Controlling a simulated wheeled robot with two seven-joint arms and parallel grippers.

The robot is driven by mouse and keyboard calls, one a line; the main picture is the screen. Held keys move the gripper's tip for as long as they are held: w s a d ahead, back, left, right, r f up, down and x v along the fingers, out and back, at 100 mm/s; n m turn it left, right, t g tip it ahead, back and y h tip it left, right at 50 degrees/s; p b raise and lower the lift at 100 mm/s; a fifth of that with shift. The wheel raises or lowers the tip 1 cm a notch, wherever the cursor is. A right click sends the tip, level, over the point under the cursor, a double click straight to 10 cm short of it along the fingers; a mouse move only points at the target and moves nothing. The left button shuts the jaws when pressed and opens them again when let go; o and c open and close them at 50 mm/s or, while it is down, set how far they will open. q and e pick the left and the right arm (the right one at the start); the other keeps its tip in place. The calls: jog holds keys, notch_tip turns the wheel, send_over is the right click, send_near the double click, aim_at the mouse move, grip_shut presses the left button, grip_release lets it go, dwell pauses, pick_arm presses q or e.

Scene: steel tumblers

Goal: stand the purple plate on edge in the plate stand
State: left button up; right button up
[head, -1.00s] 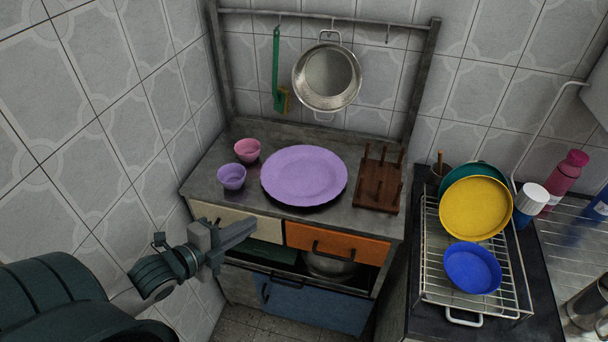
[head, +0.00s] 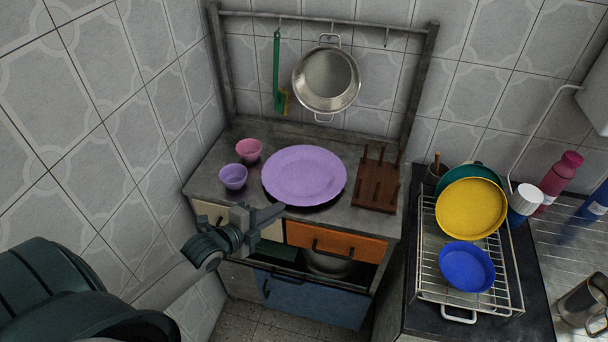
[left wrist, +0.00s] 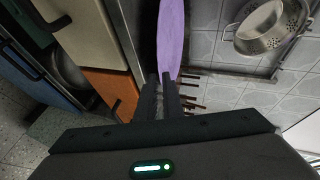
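The plate stand (head: 376,188), a brown wooden base with upright pegs, stands just right of the plate. My left gripper (head: 282,208) is at the counter's front edge, close to the plate's front-left rim. The stand's pegs (left wrist: 190,92) show partly behind the fingers. My right gripper is not in view.
A pink bowl (head: 248,150) and a purple bowl (head: 233,177) stand left of the plate. A colander (head: 326,80) and a green brush (head: 277,70) hang from the rail behind. A wire rack (head: 431,255) with yellow and blue dishes is at the right.

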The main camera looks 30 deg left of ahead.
aim_at(292, 202)
pick_arm(q)
jog(key=shift+w, duration=0.1)
jog(key=p+x, duration=0.2)
jog(key=x, duration=0.2)
jog(key=shift+d+r, duration=0.1)
jog(key=shift+r, duration=0.05)
jog(key=shift+w+d+f+p, duration=0.1)
jog(key=shift+w+f+p, duration=0.2)
jog(key=shift+w, duration=0.15)
grip_shut()
jog(key=shift+r, duration=0.1)
